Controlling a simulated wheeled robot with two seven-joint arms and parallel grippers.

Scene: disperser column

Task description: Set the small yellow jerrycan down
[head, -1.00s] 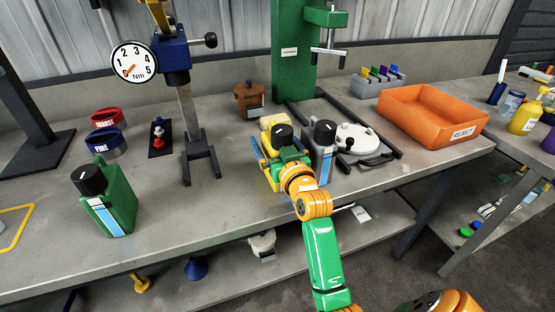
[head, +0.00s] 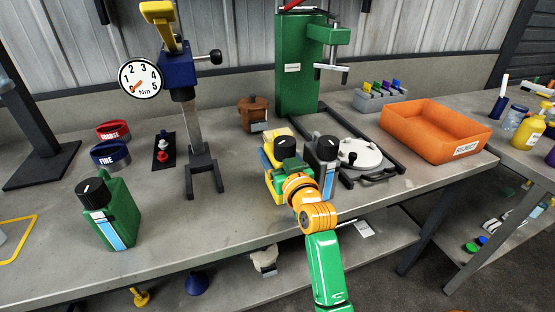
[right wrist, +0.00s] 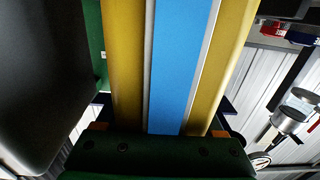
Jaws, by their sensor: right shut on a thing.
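The small yellow jerrycan (head: 269,151) has a black cap and a blue label. It is upright over the bench front, just left of a grey jerrycan (head: 327,169) with a black cap. My right gripper (head: 286,172) is shut on the yellow jerrycan from the front and hides much of it. I cannot tell whether its base touches the bench. In the right wrist view the yellow jerrycan (right wrist: 235,50) fills the middle, its blue label facing the camera. My left gripper is not in view.
A green jerrycan (head: 122,208) stands at the left on the grey bench (head: 225,225). Behind are a torque gauge stand (head: 190,130), a brown pot (head: 253,113), a green press (head: 297,75) and a white round lid (head: 358,153). An orange reject tray (head: 465,149) is right. Bench left of the yellow jerrycan is clear.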

